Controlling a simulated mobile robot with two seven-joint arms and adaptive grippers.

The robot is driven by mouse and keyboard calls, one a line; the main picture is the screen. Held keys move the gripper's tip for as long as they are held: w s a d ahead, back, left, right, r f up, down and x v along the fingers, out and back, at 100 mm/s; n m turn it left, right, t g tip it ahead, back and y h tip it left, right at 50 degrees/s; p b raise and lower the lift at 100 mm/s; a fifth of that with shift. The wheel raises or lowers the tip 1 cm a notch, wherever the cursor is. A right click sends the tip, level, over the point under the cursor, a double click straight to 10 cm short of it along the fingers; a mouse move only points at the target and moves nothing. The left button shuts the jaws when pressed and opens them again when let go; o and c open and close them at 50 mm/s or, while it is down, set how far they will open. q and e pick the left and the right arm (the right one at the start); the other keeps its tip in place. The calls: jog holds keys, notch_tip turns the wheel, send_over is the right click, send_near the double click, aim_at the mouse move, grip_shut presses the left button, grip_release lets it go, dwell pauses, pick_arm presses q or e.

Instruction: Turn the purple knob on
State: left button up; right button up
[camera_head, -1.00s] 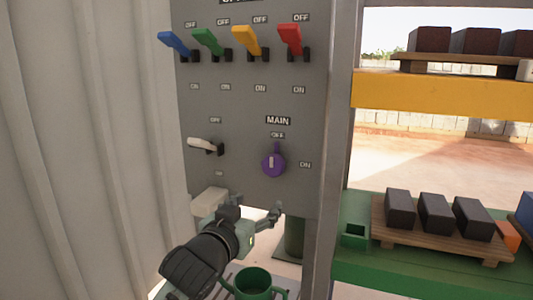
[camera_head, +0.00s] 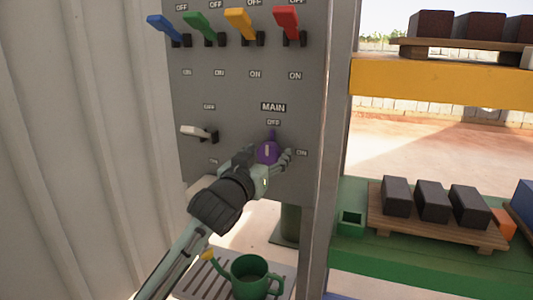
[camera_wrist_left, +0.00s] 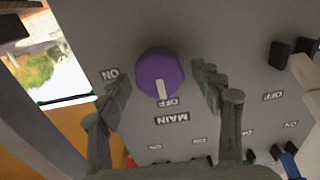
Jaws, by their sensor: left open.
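The purple knob (camera_head: 267,152) is on the grey control panel (camera_head: 235,95), under the labels MAIN and OFF, with ON to its right. Its white mark points at OFF. In the left wrist view the knob (camera_wrist_left: 159,76) appears upside down, its mark toward OFF. My left gripper (camera_head: 268,156) is open, with one finger on either side of the knob. In the left wrist view its fingers (camera_wrist_left: 160,88) flank the knob with gaps on both sides. I cannot tell how deep the fingertips reach around it. My right gripper is not in view.
Blue, green, yellow and red levers (camera_head: 287,24) line the panel's top, at OFF. A white lever (camera_head: 199,132) is left of the knob. A green watering can (camera_head: 250,277) stands below. Shelves with dark blocks (camera_head: 433,203) are at right, past a grey post (camera_head: 337,130).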

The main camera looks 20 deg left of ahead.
pick_arm(q)
jog(key=c, duration=1.1)
jog(key=shift+c, duration=0.2)
jog(key=shift+m, duration=0.3)
jog(key=m, duration=0.3)
jog(key=shift+d, duration=0.1)
jog(key=m, duration=0.9)
jog(key=shift+d+f+m, duration=0.15)
jog(key=shift+m, duration=0.15)
jog(key=m, duration=0.4)
jog(key=shift+f+m, duration=0.1)
jog(key=shift+m, duration=0.2)
